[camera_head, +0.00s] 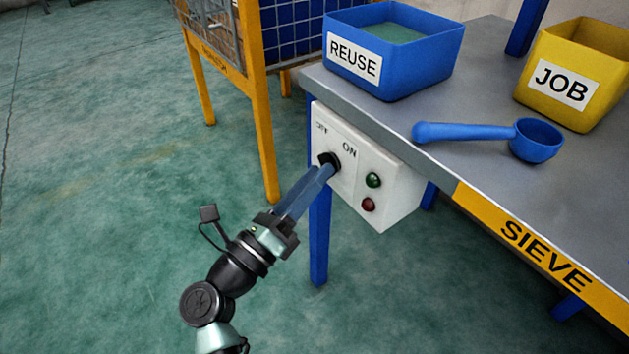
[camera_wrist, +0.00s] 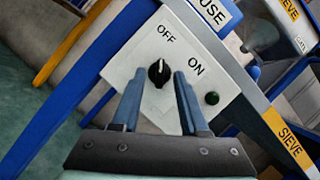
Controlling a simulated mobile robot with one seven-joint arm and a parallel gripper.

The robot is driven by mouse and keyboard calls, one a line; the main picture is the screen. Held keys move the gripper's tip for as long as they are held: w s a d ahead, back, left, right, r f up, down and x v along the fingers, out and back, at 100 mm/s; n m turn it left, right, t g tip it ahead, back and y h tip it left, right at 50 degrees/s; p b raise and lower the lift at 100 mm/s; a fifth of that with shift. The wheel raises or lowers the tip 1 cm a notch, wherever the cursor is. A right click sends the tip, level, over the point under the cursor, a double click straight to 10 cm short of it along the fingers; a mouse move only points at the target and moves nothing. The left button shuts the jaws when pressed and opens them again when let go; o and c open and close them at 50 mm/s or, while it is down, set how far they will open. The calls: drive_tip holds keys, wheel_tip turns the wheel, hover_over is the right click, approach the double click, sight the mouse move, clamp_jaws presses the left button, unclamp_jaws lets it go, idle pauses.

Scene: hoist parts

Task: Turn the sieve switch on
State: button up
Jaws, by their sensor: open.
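The sieve switch is a black rotary knob (camera_head: 329,160) on a white control box (camera_head: 398,207) at the table's corner. In the wrist view the knob (camera_wrist: 159,75) has a white pointer mark aimed up toward the OFF label; the ON label is to its right. My gripper (camera_head: 322,172) is open, its two blue fingers reaching to the knob in the head view. In the wrist view the fingertips (camera_wrist: 158,78) stand on either side of the knob with gaps visible. Whether either finger touches it, I cannot tell.
A green lamp (camera_head: 373,180) and a red lamp (camera_head: 368,204) sit right of the knob. On the grey table (camera_head: 440,165) are a blue REUSE bin (camera_head: 400,65), a yellow JOB bin (camera_head: 580,85) and a blue scoop (camera_head: 536,141). A yellow-framed cage (camera_head: 255,90) stands behind.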

drive_tip(key=shift+w+d+r, duration=0.15)
drive_tip(key=shift+w+d, duration=0.05)
drive_tip(key=shift+w, duration=0.05)
clamp_jaws()
